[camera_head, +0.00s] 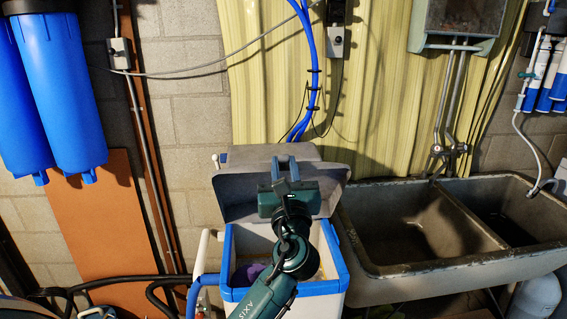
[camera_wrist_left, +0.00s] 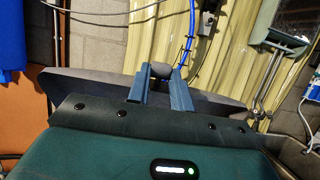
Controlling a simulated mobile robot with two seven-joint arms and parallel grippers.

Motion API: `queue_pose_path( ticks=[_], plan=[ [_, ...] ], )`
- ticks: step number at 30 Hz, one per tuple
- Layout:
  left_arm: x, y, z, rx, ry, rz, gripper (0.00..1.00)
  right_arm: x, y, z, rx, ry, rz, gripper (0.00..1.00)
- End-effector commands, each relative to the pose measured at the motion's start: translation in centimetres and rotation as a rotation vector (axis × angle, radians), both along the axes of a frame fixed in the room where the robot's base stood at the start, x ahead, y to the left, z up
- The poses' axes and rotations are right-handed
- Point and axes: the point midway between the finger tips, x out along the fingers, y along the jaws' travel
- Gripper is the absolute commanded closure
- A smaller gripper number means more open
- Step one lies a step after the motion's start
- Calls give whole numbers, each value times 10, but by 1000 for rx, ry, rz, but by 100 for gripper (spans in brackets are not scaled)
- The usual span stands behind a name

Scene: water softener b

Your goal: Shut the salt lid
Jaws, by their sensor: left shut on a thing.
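The salt lid (camera_head: 235,195) is a grey panel standing open, tilted up at the back of a white and blue salt tank (camera_head: 322,286). My left gripper (camera_head: 284,161) reaches up over the tank in front of the lid. Its fingers are shut on the lid near the middle of its upper edge. In the left wrist view, the fingers (camera_wrist_left: 161,76) have a small grey rounded part of the lid between their tips, and the grey lid (camera_wrist_left: 90,82) spreads to both sides behind them. My arm hides the middle of the tank opening. My right gripper is not in view.
A stone double sink (camera_head: 405,268) stands close to the tank's right. Blue filter housings (camera_head: 70,100) hang at the upper left. Blue hoses (camera_head: 312,70) run down the wall behind the lid. Something purple (camera_head: 248,272) lies inside the tank.

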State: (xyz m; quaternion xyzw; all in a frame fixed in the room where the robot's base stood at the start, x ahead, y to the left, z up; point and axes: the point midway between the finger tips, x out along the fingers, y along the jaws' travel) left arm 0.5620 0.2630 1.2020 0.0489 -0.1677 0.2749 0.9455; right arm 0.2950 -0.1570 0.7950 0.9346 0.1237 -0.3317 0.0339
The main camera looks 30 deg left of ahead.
Motion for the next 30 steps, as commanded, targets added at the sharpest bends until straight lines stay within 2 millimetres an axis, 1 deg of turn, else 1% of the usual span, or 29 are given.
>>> queue_pose_path(
  ticks=[1,18,23,30],
  plan=[
    [-3,-2,-6,-2,1,-1,93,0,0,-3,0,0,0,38],
    [-34,-22,-43,-3,4,-1,93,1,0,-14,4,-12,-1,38],
    [-40,-26,-47,-2,2,-1,93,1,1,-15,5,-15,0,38],
    [-41,-26,-47,-2,1,0,93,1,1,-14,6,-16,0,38]
  ],
)
